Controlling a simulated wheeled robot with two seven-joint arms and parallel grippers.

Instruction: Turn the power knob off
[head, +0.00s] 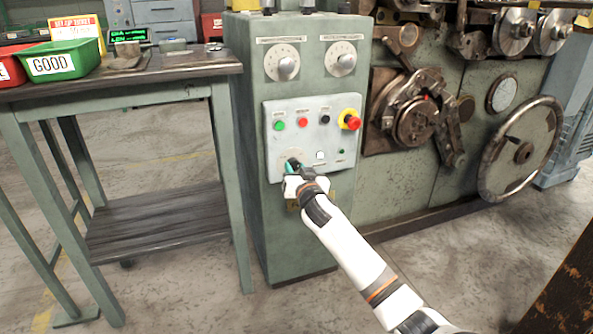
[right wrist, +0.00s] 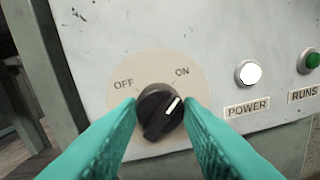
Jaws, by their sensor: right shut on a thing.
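The power knob (right wrist: 157,118) is black and round with a white pointer mark, on a beige dial plate in the right wrist view. Its mark points up and right, towards the ON label (right wrist: 182,71); the OFF label (right wrist: 123,84) is at upper left. My right gripper (right wrist: 160,103) has a teal finger on each side of the knob and is shut on it. In the head view my right gripper (head: 292,168) is at the lower left of the control panel (head: 337,132) and mostly hides the knob. My left gripper is out of view.
The white POWER lamp (right wrist: 249,73) looks lit, with a green RUNS lamp (right wrist: 310,62) beside it. Above are a green button (head: 279,126), a red button (head: 303,122) and a red emergency stop (head: 352,122). A side table (head: 160,72) stands left.

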